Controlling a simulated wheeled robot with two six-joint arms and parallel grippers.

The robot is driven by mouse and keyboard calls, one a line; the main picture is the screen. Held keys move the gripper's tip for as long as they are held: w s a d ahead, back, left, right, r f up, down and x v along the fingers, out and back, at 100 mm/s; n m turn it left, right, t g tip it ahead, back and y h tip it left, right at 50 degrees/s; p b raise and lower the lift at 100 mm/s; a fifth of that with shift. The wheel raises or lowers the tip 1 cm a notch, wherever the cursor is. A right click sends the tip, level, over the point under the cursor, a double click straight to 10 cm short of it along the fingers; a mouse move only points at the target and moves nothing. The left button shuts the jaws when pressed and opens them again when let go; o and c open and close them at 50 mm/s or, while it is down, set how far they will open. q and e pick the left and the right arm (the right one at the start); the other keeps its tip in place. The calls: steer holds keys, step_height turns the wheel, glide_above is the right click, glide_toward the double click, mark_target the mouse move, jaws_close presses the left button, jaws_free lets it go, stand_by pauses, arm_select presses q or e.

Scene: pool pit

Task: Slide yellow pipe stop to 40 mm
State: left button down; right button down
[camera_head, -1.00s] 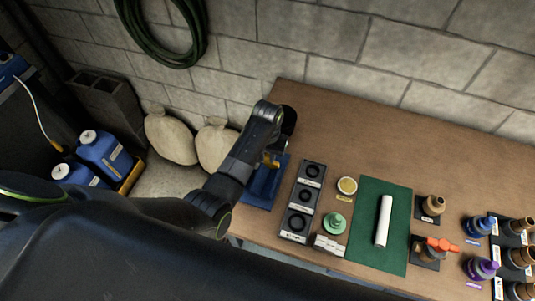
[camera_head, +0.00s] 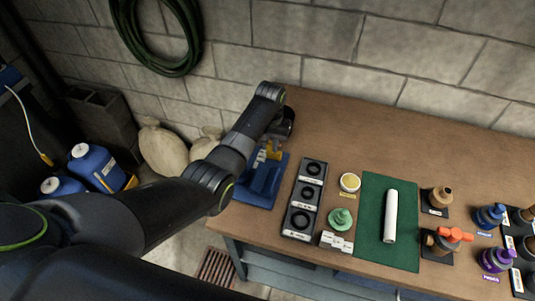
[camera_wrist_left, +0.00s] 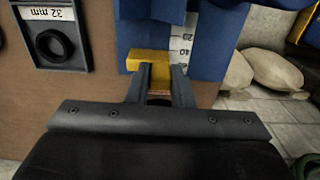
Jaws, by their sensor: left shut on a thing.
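The yellow pipe stop (camera_wrist_left: 147,57) is a small block on a blue fixture (camera_wrist_left: 135,30) with a white scale (camera_wrist_left: 181,40) in the left wrist view. My left gripper (camera_wrist_left: 158,74) is shut on the stop, its fingers hiding part of it. Marks 20 and 40 read on the scale, with the stop just left of the lower marks; its exact reading cannot be told. In the head view the blue fixture (camera_head: 258,188) lies at the bench's left end, with my left gripper (camera_head: 275,146) over its far part. My right gripper is not in view.
Right of the fixture are a black ring gauge block (camera_head: 303,200), a yellow-labelled tin (camera_head: 350,182), a green fitting (camera_head: 341,218) and a white pipe (camera_head: 391,216) on a green mat (camera_head: 371,235). Several valves stand further right. A block wall (camera_head: 330,50) closes the back.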

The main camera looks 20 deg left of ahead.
mark_target(270, 143)
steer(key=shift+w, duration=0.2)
arm_select(q)
steer(key=shift+f, duration=0.1)
steer(key=c, duration=1.3)
jaws_free()
steer(key=shift+w, duration=0.1)
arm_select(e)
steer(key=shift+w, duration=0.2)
arm_select(q)
step_height(270, 143, up, 9)
steer(key=shift+r+b, duration=0.1)
steer(key=shift+b, duration=0.55)
steer(key=shift+r+p, duration=3.4)
steer(key=shift+r, duration=0.75)
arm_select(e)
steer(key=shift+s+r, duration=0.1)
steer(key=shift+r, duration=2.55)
